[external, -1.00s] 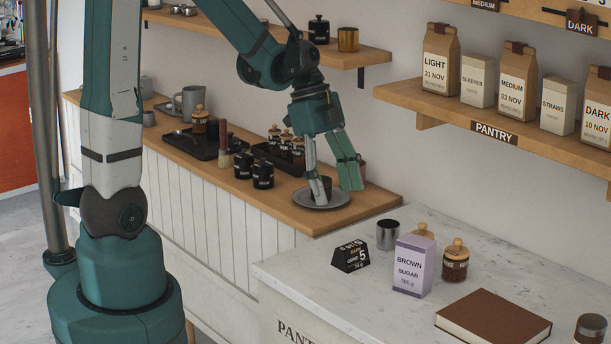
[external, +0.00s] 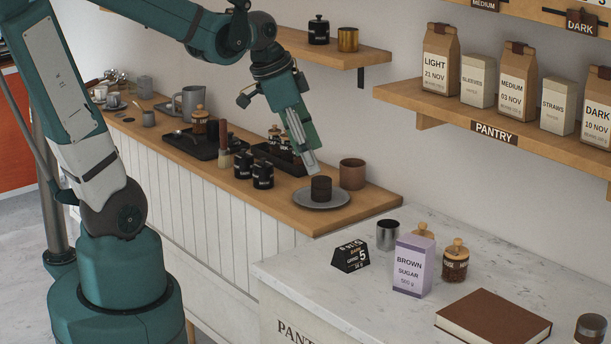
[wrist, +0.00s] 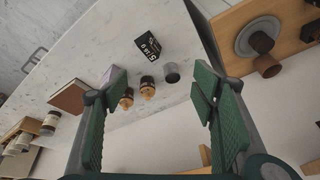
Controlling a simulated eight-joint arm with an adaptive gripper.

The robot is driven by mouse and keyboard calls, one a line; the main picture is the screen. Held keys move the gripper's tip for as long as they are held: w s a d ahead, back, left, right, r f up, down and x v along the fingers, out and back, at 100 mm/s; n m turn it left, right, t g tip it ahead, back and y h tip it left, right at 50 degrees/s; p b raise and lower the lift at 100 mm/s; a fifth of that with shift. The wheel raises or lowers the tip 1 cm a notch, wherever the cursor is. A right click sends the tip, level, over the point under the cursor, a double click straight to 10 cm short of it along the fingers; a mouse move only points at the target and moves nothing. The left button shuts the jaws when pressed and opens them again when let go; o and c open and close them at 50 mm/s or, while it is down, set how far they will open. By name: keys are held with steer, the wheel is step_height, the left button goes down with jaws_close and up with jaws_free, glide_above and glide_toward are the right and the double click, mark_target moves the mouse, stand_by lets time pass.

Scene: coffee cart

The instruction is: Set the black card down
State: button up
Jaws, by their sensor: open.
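The black card (external: 350,256), a small folded tent card with white print and a 5, stands on the pale marble counter (external: 300,268) near its left end. It also shows in the wrist view (wrist: 148,47), top centre. My gripper (external: 312,168) is above the wooden counter, over the grey plate, well away from the card. In the wrist view my gripper (wrist: 160,88) has its green fingers spread wide with nothing held between them.
A dark round cup (external: 321,189) sits on the grey plate (external: 343,198), with a brown cup (external: 352,173) behind. A brown book (external: 495,318) lies further right. Marble in front is clear.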

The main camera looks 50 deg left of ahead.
steer(key=s+a+r+n+t+y, duration=0.1)
steer(key=s+r+n+t, duration=0.2)
steer(key=s+r+n, duration=0.1)
steer(key=shift+s+a+r+n+y, duration=0.3)
steer(key=shift+s+n, duration=0.6)
steer(key=shift+n, duration=0.5)
steer(key=shift+f, duration=0.15)
